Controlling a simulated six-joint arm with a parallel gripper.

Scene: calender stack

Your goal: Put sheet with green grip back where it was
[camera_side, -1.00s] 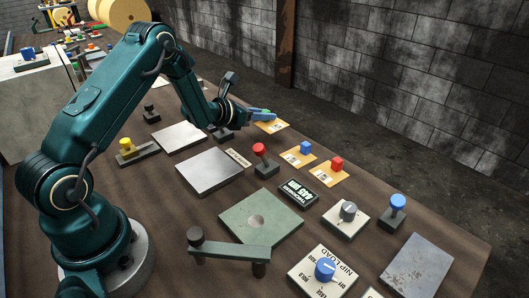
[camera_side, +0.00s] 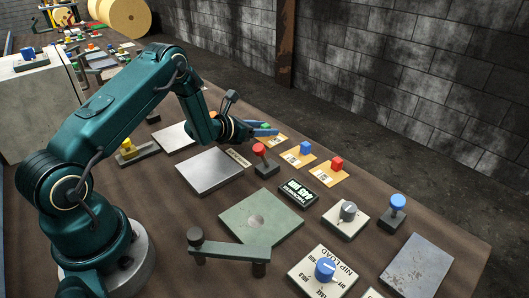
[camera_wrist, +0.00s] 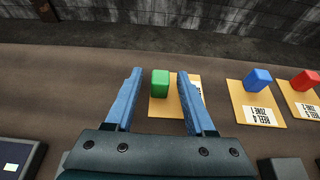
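The sheet with the green grip is a yellow-orange plate that lies on the brown table at the far end of a row of similar sheets. Its plate (camera_side: 279,141) shows partly below my gripper in the side view, and its green block (camera_wrist: 160,83) stands upright in the wrist view. My gripper (camera_wrist: 158,80) is open, its two blue fingers on either side of the green block with visible gaps. In the side view my gripper (camera_side: 268,128) is low at the sheet, and its fingers hide part of the green block.
A sheet with a blue grip (camera_side: 304,148) and one with a red grip (camera_side: 337,165) lie alongside, to the right. A red knob (camera_side: 260,149) on a dark base stands nearby. A metal plate (camera_side: 209,171) lies in front. Open table lies beyond the sheets.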

